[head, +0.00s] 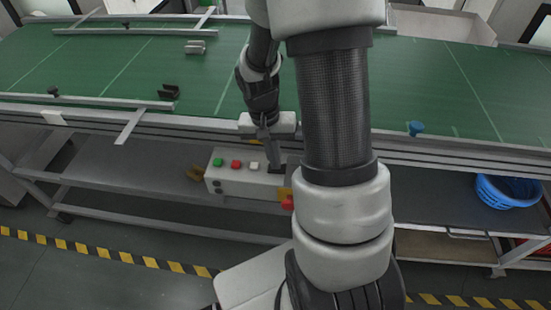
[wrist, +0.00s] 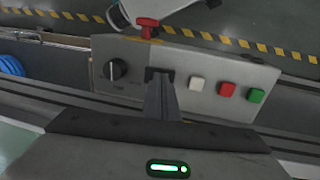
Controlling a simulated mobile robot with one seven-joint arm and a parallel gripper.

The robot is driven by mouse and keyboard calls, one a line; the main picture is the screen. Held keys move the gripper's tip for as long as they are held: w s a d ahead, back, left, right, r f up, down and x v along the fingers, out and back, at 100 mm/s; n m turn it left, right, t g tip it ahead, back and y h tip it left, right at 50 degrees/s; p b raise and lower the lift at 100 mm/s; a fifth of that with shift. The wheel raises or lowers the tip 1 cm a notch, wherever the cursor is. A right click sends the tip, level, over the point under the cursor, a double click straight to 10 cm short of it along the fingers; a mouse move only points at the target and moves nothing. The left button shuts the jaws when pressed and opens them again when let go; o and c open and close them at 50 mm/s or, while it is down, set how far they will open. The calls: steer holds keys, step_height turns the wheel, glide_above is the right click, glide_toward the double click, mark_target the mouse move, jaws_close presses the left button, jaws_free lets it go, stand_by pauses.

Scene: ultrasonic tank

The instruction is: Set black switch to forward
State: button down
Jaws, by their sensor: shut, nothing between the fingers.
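The black switch (wrist: 115,70) is a round rotary knob with a pale mark on the grey control box (wrist: 205,75) in the wrist view. Its labels are too small to read. My gripper (wrist: 160,73) is shut and empty. Its fingertips are over the box face, between the black switch and the white button (wrist: 197,83), apart from both. I cannot tell whether they touch the face. In the head view my gripper (head: 274,166) points down at the right part of the control box (head: 228,184), and the switch cannot be made out.
A red button (wrist: 227,89), a green button (wrist: 257,95) and a red mushroom button (wrist: 148,27) are also on the box. The green conveyor (head: 190,65) runs behind it. A blue basket (head: 508,191) sits on the shelf at the right.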

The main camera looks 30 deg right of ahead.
step_height(320, 180, up, 14)
steer(key=w+a+p, duration=0.1)
steer(key=p, duration=0.2)
steer(key=shift+a, duration=0.3)
steer(key=shift+f, duration=0.2)
steer(key=s+d+b, duration=0.1)
steer(key=b, duration=0.8)
steer(key=shift+r, duration=0.3)
steer(key=b, duration=0.3)
glide_toward(268, 169)
steer(key=d+f, duration=0.1)
steer(key=f, duration=0.1)
steer(key=s+d+f, duration=0.1)
steer(key=f, duration=0.1)
steer(key=s+d+f, duration=0.1)
steer(key=d+f, duration=0.1)
steer(key=shift+s, duration=0.1)
